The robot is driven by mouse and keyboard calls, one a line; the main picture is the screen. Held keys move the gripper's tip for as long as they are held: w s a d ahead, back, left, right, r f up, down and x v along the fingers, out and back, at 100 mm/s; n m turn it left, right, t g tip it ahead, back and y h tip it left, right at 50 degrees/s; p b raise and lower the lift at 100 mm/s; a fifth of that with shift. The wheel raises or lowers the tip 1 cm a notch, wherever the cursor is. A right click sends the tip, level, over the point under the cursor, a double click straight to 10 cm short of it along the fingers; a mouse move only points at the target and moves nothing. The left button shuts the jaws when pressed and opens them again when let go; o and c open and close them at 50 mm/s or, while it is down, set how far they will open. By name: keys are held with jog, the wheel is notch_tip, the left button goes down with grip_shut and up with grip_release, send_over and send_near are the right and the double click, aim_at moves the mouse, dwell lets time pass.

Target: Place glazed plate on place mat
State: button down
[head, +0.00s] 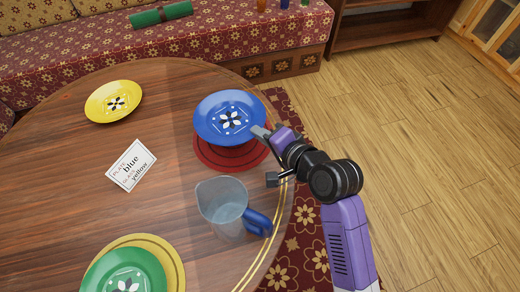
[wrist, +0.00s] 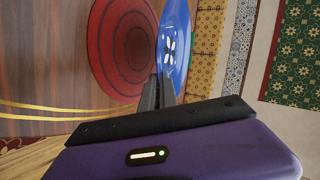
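The blue glazed plate (head: 231,113), with a white and dark flower pattern, is held above the red round place mat (head: 212,160), hiding part of it in the head view. My gripper (head: 264,133) is shut on the plate's near right rim. In the wrist view the plate (wrist: 178,35) is seen nearly edge-on between the fingertips (wrist: 165,88), apart from the mat (wrist: 120,45). A yellow plate (head: 114,102) lies at the far left. A green plate (head: 125,275) lies on a yellow mat (head: 172,262) at the front.
A clear jug (head: 222,207) with a blue handle stands close to my gripper. The round table's edge runs under my arm. A patterned sofa (head: 220,35) stands behind. The wooden middle of the table is clear.

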aim_at(261, 155)
notch_tip(261, 155, down, 7)
jog(key=shift+r+b, duration=0.15)
jog(key=shift+b, duration=0.6)
jog(key=c, duration=2)
grip_release()
jog(key=shift+c, duration=0.2)
jog(key=shift+o, duration=0.5)
jog(key=p+v, duration=0.2)
jog(key=v, duration=1)
jog(key=shift+d, duration=0.1)
